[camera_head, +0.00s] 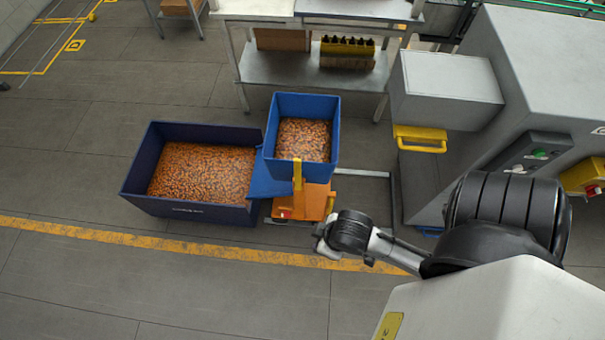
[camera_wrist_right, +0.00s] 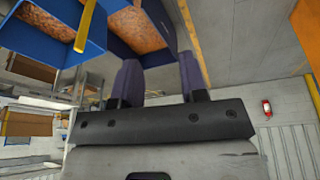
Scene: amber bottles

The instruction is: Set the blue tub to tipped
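The blue tub (camera_head: 334,135), filled with amber bottles, sits upright on an orange tipping stand (camera_head: 311,203). A yellow lever (camera_head: 297,175) stands up at the tub's near side. The tub (camera_wrist_right: 75,55) and lever (camera_wrist_right: 86,25) also show in the upside-down right wrist view. My right gripper (camera_head: 325,240) is in front of the stand, low and to the right of the lever, apart from it. In the right wrist view the two fingers of the right gripper (camera_wrist_right: 158,68) are spread with nothing between them. My left gripper is not in view.
A larger dark blue bin (camera_head: 188,213) of amber bottles stands left of the stand, with a blue chute (camera_head: 262,182) between. A grey machine (camera_head: 550,75) with a yellow handle (camera_head: 420,140) is on the right. A workbench (camera_head: 290,70) stands behind. The floor in front is clear.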

